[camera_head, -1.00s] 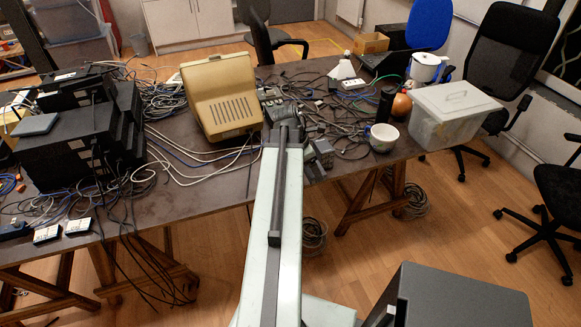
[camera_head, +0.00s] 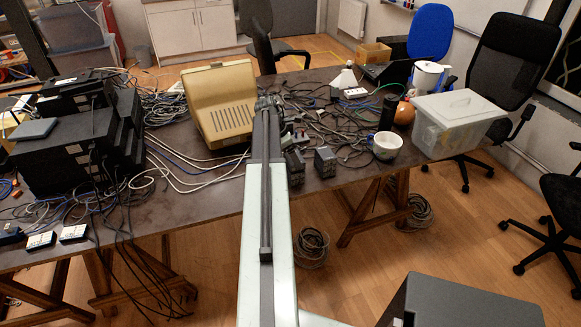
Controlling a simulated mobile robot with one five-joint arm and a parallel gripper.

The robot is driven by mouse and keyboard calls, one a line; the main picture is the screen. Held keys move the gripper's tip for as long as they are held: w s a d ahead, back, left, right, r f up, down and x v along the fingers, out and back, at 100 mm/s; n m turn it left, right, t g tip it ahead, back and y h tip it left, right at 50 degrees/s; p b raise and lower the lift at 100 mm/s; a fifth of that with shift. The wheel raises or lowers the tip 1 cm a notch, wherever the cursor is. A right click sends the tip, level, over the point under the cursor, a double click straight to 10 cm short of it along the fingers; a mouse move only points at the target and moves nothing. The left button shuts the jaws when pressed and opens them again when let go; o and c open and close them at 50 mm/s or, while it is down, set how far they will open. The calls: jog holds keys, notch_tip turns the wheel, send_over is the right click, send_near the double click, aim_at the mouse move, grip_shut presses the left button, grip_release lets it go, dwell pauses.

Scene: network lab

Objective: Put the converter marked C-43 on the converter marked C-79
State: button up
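Two small boxes with pale labelled tops (camera_head: 40,241) and (camera_head: 74,233) lie at the front left edge of the table, side by side and apart. They look like converters, but their markings are too small to read. A small dark box (camera_head: 325,161) stands near the front edge, right of my arm; I cannot tell if it is a converter. My arm reaches forward over the table. My gripper (camera_head: 269,104) is at its far end, above the tabletop near the beige case. Its fingers are too small and dark to tell whether it holds anything.
A stack of black equipment (camera_head: 70,140) stands at the left. A beige case (camera_head: 222,100) stands behind the arm. Tangled cables, a white bowl (camera_head: 385,147) and a clear lidded bin (camera_head: 455,125) fill the right. Bare tabletop (camera_head: 200,205) shows at the front middle.

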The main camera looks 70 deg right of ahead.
jog(key=shift+f, duration=0.8)
jog(key=o, duration=1.6)
jog(key=shift+r, duration=0.1)
jog(key=shift+r, duration=0.1)
jog(key=p+v, duration=1.1)
jog(key=v, duration=0.1)
jog(key=shift+s+r, duration=0.1)
jog(key=shift+s, duration=0.05)
